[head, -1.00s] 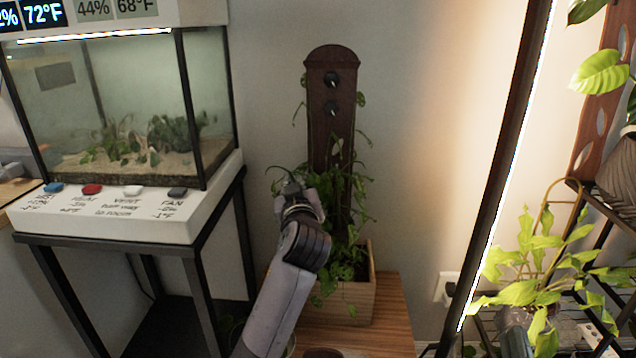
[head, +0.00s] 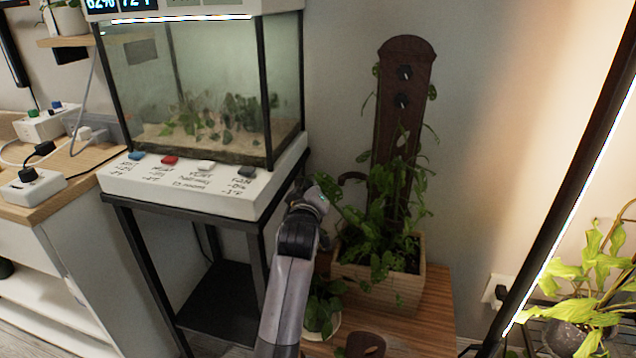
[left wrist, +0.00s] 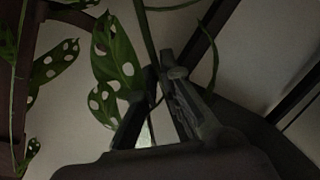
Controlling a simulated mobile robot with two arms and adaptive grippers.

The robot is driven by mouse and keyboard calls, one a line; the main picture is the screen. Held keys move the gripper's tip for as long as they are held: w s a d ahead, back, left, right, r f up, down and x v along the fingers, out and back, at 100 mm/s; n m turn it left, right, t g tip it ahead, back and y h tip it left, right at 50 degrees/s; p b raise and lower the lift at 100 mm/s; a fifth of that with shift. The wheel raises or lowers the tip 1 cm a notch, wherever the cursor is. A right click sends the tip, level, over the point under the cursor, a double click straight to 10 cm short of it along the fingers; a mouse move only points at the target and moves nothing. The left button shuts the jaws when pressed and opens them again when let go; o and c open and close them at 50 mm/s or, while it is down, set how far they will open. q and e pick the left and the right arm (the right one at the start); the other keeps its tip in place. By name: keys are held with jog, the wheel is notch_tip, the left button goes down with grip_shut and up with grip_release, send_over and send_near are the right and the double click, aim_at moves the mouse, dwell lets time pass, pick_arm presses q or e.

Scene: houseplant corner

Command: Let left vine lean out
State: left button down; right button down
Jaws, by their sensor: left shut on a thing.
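The wooden planter (head: 385,287) holds a leafy vine plant (head: 385,205). Its dark wooden board (head: 402,125) rises upright behind, with two dark knobs. My left gripper (head: 318,197) is left of the board, above the planter's left side. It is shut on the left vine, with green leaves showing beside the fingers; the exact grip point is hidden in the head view. In the left wrist view, a green stem (left wrist: 148,45) runs down to the fingers (left wrist: 158,110), beside a leaf with pale holes (left wrist: 117,55). My right gripper is out of view.
A glass terrarium (head: 205,110) on a black-legged stand is close on the left, its white control ledge (head: 215,190) near my left arm. A small potted plant (head: 320,305) stands low beside the planter. A bright lamp pole (head: 575,190) is on the right.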

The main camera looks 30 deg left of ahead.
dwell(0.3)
pick_arm(q)
jog(key=c, duration=1.8)
grip_release()
jog(key=shift+o, duration=0.2)
notch_tip(320, 180, up, 10)
jog(key=shift+f, duration=0.1)
